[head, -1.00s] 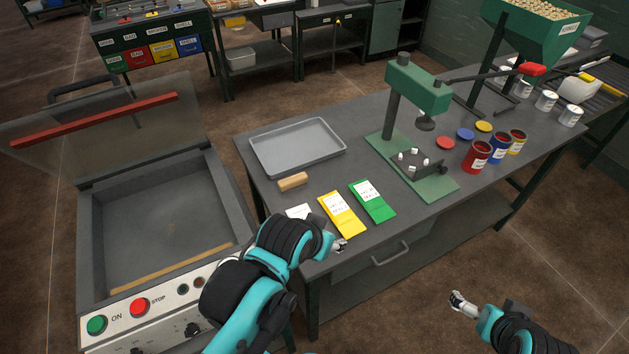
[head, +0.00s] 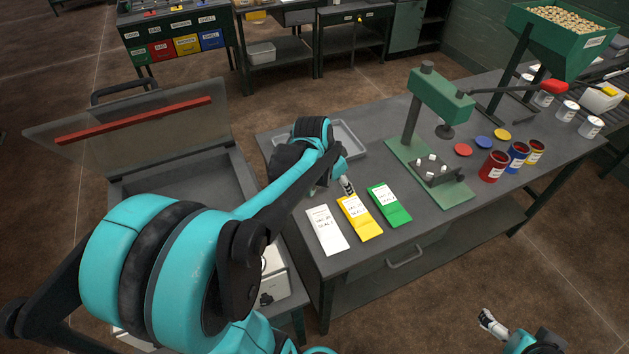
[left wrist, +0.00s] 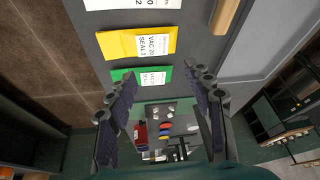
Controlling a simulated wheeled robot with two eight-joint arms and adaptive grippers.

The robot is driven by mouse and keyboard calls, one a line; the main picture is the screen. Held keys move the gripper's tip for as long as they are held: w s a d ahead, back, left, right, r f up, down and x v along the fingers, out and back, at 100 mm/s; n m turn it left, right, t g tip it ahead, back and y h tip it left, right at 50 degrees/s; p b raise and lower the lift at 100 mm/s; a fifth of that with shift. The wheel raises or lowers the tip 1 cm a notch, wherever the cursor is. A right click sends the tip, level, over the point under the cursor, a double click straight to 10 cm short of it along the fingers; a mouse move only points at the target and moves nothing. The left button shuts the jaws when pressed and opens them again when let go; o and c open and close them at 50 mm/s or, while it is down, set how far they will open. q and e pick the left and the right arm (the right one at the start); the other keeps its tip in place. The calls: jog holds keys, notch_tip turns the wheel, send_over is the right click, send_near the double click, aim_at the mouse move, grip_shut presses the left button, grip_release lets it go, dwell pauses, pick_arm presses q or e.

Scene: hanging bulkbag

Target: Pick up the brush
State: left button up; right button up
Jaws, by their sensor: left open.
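A wooden block-like piece (left wrist: 226,14), which looks like the brush, lies on the bench at the top of the left wrist view, partly cut off by the frame edge. In the head view my left arm hides it. My left gripper (head: 347,188) is above the yellow packet (head: 358,222). In the left wrist view its jaws (left wrist: 160,74) are open and empty, with the wooden piece beyond and to the right of them. My right gripper (head: 488,320) is low at the front, off the bench, too small to judge.
White (head: 326,230) and green (head: 390,206) packets flank the yellow one. A grey tray (head: 350,140) lies behind my left arm. A green press (head: 440,98) and several cans stand further right. An open-lidded sealing machine (head: 140,185) stands left of the bench.

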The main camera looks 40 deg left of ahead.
pick_arm(q)
jog(key=w+a+f, duration=0.1)
jog(key=a+f, duration=0.1)
jog(key=a, duration=0.3)
jog(key=w+a+f+m+h+p, duration=0.1)
jog(key=a+f, duration=0.2)
jog(key=a, duration=0.1)
jog(key=w+a+f+m+p, duration=0.1)
jog(key=a+f, duration=0.2)
jog(key=a, duration=0.2)
jog(key=shift+w+a+g, duration=0.15)
jog(key=shift+a+g, duration=0.15)
jog(key=x, duration=0.2)
jog(key=shift+f, duration=0.3)
jog(key=shift+h, duration=0.3)
jog(key=shift+w+b+x, duration=0.15)
jog(key=shift+b+x, duration=0.35)
jog(key=shift+x, duration=0.8)
jog(key=shift+w+b+x, duration=0.1)
jog(key=shift+b+x, duration=0.35)
jog(key=shift+x, duration=0.9)
jog(key=shift+a+r, duration=0.1)
jog(key=shift+a, duration=0.1)
jog(key=shift+f+b, duration=0.3)
jog(key=shift+b, duration=0.05)
jog(key=shift+c, duration=0.3)
grip_shut()
